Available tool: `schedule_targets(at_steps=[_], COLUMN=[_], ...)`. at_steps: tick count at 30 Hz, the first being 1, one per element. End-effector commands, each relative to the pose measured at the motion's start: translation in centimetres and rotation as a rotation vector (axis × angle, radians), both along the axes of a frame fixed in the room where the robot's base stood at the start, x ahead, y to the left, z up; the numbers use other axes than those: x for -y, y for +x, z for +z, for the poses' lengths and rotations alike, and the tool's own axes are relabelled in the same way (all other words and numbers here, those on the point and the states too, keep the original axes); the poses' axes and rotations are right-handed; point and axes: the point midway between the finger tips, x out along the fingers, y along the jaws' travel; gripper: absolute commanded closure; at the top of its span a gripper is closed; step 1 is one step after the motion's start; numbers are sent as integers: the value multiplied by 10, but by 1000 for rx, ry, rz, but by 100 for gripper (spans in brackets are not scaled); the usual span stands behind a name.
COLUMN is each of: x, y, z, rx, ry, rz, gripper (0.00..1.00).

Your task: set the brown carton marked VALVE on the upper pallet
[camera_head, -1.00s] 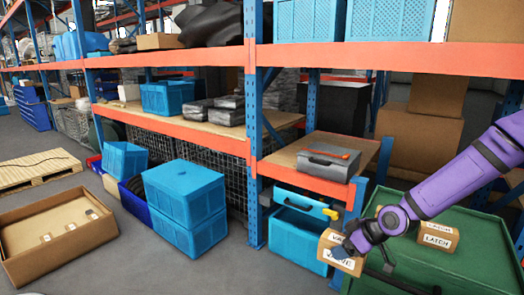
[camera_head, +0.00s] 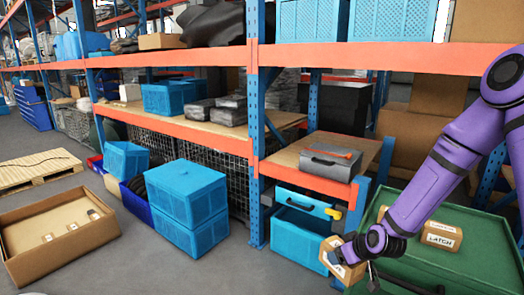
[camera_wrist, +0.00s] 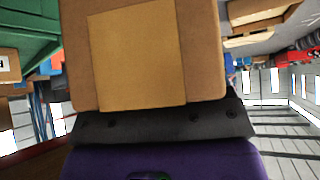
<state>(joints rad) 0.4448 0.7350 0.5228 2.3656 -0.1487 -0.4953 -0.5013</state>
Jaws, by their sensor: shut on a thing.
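My gripper (camera_head: 350,254) is shut on a small brown carton (camera_head: 349,274) with white labels, held tilted in front of the green container. Its lettering is too slanted to read clearly now. In the wrist view the carton (camera_wrist: 140,55) fills the upper middle, against the dark gripper (camera_wrist: 160,122). A wooden pallet (camera_head: 35,172) lies on the floor at the far left, well away from my gripper, with a thin dark line across its top. I cannot make out a second pallet.
A carton marked LATCH (camera_head: 441,236) sits on the green container (camera_head: 470,265) at right. A large open brown box (camera_head: 62,255) stands lower left. Stacked blue crates (camera_head: 186,195) and orange-beamed shelving (camera_head: 185,128) fill the middle. Grey floor is clear between box and crates.

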Motion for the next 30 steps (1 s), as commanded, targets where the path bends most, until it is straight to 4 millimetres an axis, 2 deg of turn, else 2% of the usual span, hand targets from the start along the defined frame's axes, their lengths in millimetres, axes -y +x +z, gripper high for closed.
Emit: schedule_targets(at_steps=[3, 6, 12, 19, 30], x=[14, 32, 57, 63, 61], y=[5, 9, 11, 12, 12], z=[-19, -29, -38, -40, -39], rx=[-2, -1, 0, 0, 1], ry=[-2, -2, -1, 3, 0], rz=[-170, -307, -478, -510, -504], gripper=[65, 65, 65, 65, 65])
